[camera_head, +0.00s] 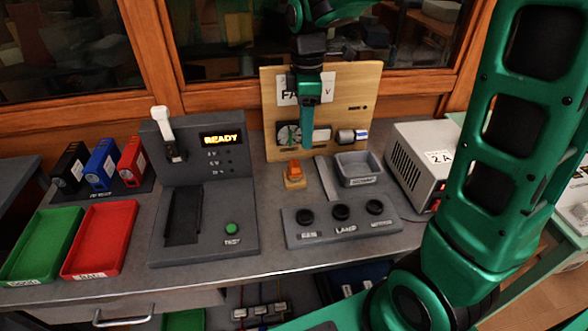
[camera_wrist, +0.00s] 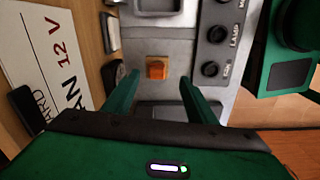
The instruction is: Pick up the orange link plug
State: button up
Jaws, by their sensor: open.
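The orange link plug (camera_head: 294,171) stands on a small wooden-coloured base on the grey bench, in front of the upright wooden board. It also shows in the wrist view (camera_wrist: 157,70), between and beyond my fingers. My gripper (camera_head: 308,142) points down above and slightly behind the plug in the head view. In the wrist view my gripper (camera_wrist: 160,85) has its two green fingers spread apart, with nothing held between them. The gap between fingertips and plug cannot be judged exactly.
The wooden board (camera_head: 350,95) rises behind. A grey READY tester (camera_head: 240,190) stands left, and a white power box (camera_head: 415,160) right.

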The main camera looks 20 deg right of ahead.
aim_at(294, 163)
jog(key=shift+n, duration=0.8)
jog(key=shift+w+a+f, duration=0.2)
jog(key=shift+a+f, duration=0.2)
jog(key=shift+f, duration=1.45)
jog(key=shift+w+a+f, duration=0.25)
jog(key=shift+a+f, duration=0.1)
jog(key=shift+f, duration=1.55)
jog(key=shift+w+a+f, duration=0.2)
jog(key=shift+a+f, duration=0.2)
jog(key=shift+f, duration=1.45)
jog(key=c, duration=1.1)
